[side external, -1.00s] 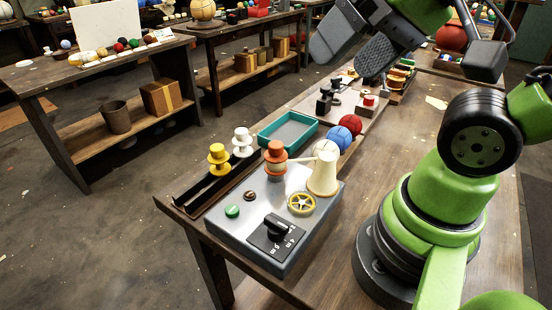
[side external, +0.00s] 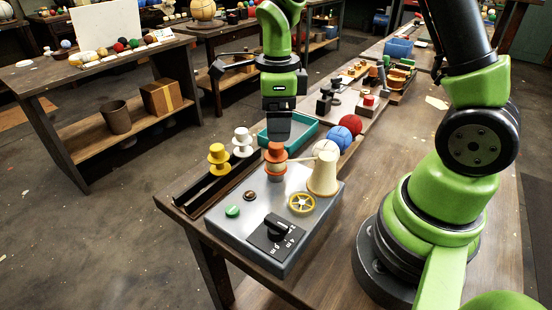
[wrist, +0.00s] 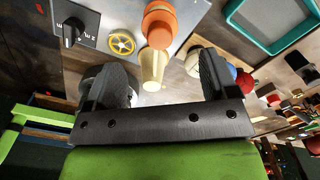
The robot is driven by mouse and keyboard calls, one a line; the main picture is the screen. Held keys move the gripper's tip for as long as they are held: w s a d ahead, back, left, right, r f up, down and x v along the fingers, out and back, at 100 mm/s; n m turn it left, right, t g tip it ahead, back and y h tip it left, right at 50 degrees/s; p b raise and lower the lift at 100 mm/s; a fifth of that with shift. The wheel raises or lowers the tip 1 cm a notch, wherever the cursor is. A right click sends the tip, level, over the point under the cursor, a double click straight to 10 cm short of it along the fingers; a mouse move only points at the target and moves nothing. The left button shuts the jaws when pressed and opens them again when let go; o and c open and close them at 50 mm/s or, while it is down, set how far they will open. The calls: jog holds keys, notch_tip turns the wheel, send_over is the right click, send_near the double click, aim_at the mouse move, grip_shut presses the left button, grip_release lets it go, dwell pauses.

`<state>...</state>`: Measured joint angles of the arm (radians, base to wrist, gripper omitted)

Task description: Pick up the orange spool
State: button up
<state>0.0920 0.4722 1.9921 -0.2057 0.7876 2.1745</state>
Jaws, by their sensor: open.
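The orange spool (side external: 276,153) stands upright on the grey control box (side external: 222,236), at its back edge, beside the cream cone (side external: 323,175). In the wrist view the orange spool (wrist: 160,22) is at the top middle, beyond the fingertips, with the cone (wrist: 152,68) nearer, between the fingers in the picture. My gripper (side external: 278,138) points down just behind and above the spool in the side view, and hides part of the teal tray. My gripper (wrist: 160,72) is open and empty in the wrist view, its two dark fingers wide apart.
Yellow (side external: 219,160) and white (side external: 242,143) spools stand in a dark rail left of the orange one. The teal tray (side external: 312,132) lies behind. Cream, blue (side external: 342,137) and red (side external: 351,123) balls sit right of it. A yellow handwheel (side external: 302,203) and black dial are on the box.

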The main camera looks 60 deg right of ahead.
aim_at(277, 156)
notch_tip(277, 156, down, 9)
jog(key=shift+r, duration=0.1)
jog(key=c, duration=1)
notch_tip(277, 156, up, 10)
jog(key=shift+f, duration=0.35)
